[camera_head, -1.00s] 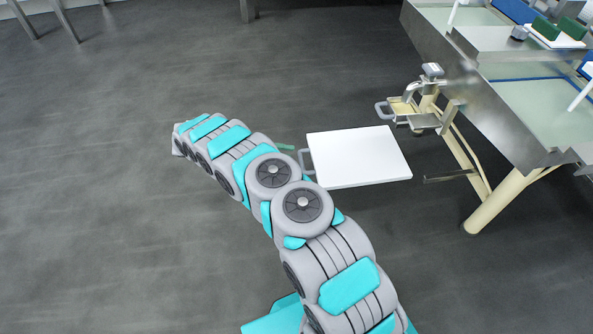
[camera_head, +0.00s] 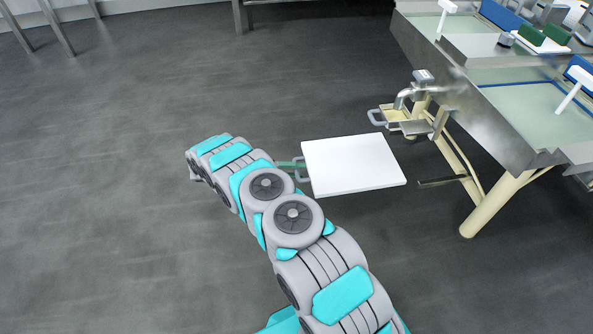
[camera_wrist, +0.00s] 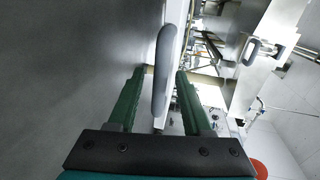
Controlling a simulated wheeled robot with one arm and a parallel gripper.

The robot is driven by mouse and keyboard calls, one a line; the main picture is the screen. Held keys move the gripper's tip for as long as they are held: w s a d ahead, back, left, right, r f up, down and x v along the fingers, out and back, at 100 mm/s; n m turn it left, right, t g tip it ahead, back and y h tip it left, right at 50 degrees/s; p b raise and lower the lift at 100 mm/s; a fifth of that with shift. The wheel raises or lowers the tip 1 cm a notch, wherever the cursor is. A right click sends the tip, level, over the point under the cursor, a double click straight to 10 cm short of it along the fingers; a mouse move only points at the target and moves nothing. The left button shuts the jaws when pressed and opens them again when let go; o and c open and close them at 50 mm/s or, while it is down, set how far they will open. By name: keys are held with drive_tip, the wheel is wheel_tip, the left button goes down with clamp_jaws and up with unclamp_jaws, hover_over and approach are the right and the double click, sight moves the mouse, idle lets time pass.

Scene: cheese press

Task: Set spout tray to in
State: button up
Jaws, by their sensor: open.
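A flat white tray (camera_head: 352,163) with a grey loop handle (camera_head: 303,169) on its left side juts out level from the stand; I take it as the spout tray. My gripper is mostly hidden behind my arm in the head view; a green finger (camera_head: 286,164) shows at the handle. In the wrist view my gripper (camera_wrist: 160,73) is open, with the grey handle (camera_wrist: 163,75) between its two green fingers. The handle looks unclamped. The white tray's edge (camera_wrist: 182,40) shows just beyond it.
A smaller beige tray (camera_head: 393,115) with its own grey handle sits under the metal spout (camera_head: 408,95). The steel vat table (camera_head: 500,110) and its cream leg (camera_head: 490,205) stand at right. The floor left of the tray is clear.

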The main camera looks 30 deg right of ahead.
drive_tip(key=shift+d, duration=0.1)
clamp_jaws()
idle(0.3)
idle(1.1)
